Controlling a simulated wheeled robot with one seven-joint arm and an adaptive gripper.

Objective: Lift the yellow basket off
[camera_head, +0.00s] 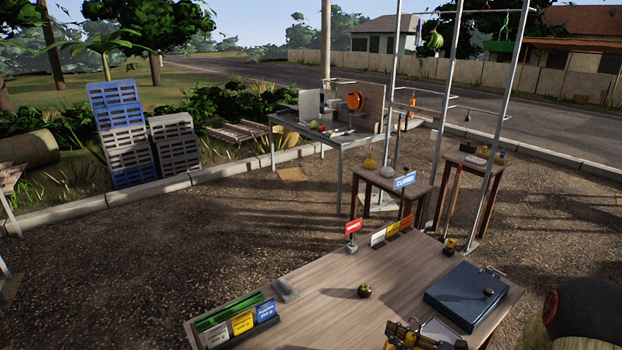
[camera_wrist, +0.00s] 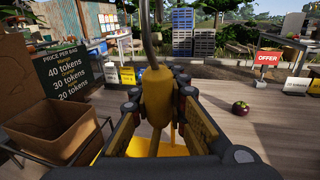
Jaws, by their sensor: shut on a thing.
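The yellow basket shows in the wrist view as a yellow grip-like piece (camera_wrist: 157,97) with a yellow surface below, behind my fingers. A grey curved rod or cord rises from its top and leaves the picture. My gripper (camera_wrist: 158,88) is shut on the yellow piece, with one dark finger on each side. Most of the basket is hidden by my gripper. In the head view a yellow and dark part shows at the bottom edge over the table; I cannot tell basket from gripper there.
A mangosteen (camera_head: 364,291) lies on the wooden table (camera_head: 330,275). A blue flat case (camera_head: 470,293) is at the right and price signs (camera_head: 240,322) at the left front. A cardboard box (camera_wrist: 50,125) stands close left in the wrist view. The table's middle is mostly clear.

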